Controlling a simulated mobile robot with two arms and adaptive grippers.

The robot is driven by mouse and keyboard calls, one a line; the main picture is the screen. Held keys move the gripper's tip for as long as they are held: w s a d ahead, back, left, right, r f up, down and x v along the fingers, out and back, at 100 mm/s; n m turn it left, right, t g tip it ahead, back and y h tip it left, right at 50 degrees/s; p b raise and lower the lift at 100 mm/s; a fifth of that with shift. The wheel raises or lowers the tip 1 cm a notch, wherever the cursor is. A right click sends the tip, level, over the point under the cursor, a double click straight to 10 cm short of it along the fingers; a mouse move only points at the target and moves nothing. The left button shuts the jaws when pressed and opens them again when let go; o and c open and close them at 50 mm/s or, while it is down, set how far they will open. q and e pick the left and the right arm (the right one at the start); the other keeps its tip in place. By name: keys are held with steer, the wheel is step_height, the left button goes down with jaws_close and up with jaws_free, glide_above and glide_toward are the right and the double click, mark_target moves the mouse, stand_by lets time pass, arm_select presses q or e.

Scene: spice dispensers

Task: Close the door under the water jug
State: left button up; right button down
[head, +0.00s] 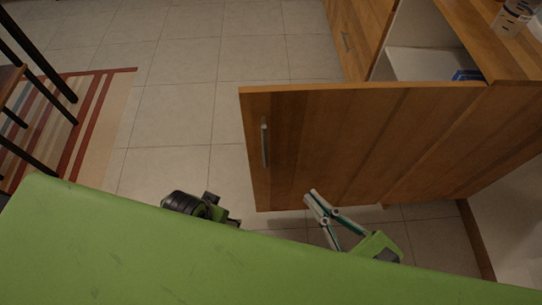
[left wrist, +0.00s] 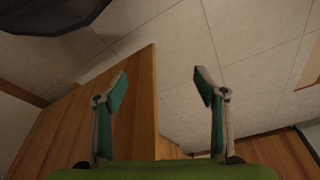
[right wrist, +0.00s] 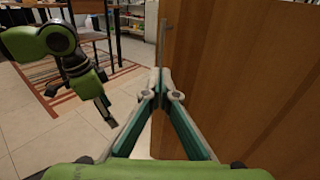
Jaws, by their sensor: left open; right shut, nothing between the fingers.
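The wooden cabinet door (head: 350,140) stands wide open in the head view, with its metal handle (head: 264,145) near the free left edge. The clear water jug (head: 512,16) stands on the cabinet top at the upper right, partly cut off. My right gripper (head: 312,195) is shut and empty near the door's lower edge. In the right wrist view its fingertips (right wrist: 160,85) are close beside the door face (right wrist: 230,75); contact cannot be told. My left gripper (left wrist: 161,88) is open and empty in the left wrist view; its fingers are not clear in the head view.
The open cabinet (head: 425,62) shows a pale shelf with a blue item (head: 467,75). A drawer front (head: 347,40) is beyond the door. A striped rug (head: 95,110) and dark-legged furniture are at the left. Tiled floor (head: 180,85) left of the door is clear.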

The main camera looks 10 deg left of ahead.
steer(key=p, duration=0.2)
glide_toward(266, 145)
steer(key=p+x, duration=0.2)
steer(key=x, duration=0.4)
steer(key=shift+a, duration=0.1)
arm_select(q)
steer(key=s+f+g, duration=0.1)
steer(key=s+f, duration=0.2)
steer(key=f, duration=1.2)
arm_select(e)
steer(key=shift+w+a+f, duration=0.1)
steer(key=shift+w+a, duration=0.2)
arm_select(q)
steer(key=shift+s, duration=0.1)
steer(key=shift+a, duration=0.1)
